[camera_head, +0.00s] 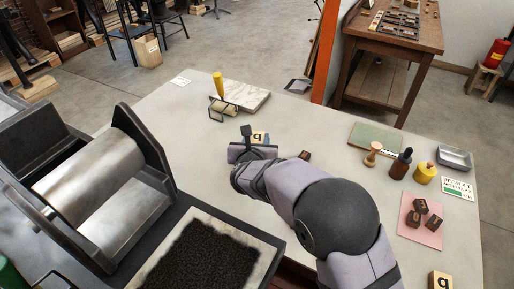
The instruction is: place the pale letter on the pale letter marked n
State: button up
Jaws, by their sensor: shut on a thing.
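A pale letter (259,137) shows just past my gripper (251,147), near the middle of the table, with a dark mark on its face that I cannot read for sure. My gripper is shut on it, though the wrist and fingers hide the contact and its lower part. I cannot tell whether it touches the table or another block under it. Another pale letter (440,281) stands at the lower right edge, with a dark mark like a q or b. No mark is clearly readable as n.
A press with a steel roller (92,178) and black inked bed (195,258) fills the left. A marble slab (247,97) lies behind. A small dark block (305,155) is right of my gripper. Dark letters lie on a pink sheet (408,229); bottles (401,164) stand behind it.

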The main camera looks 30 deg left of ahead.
jog(key=shift+f, duration=1.85)
jog(key=shift+f+b, duration=0.25)
jog(key=shift+b, duration=0.05)
jog(key=o, duration=1)
jog(key=shift+r, duration=0.1)
jog(key=shift+s+r+p, duration=0.1)
jog(key=shift+r+p, duration=0.1)
jog(key=shift+p, duration=0.15)
jog(key=b+v, duration=0.2)
jog(key=v, duration=1)
jog(key=shift+d, duration=0.1)
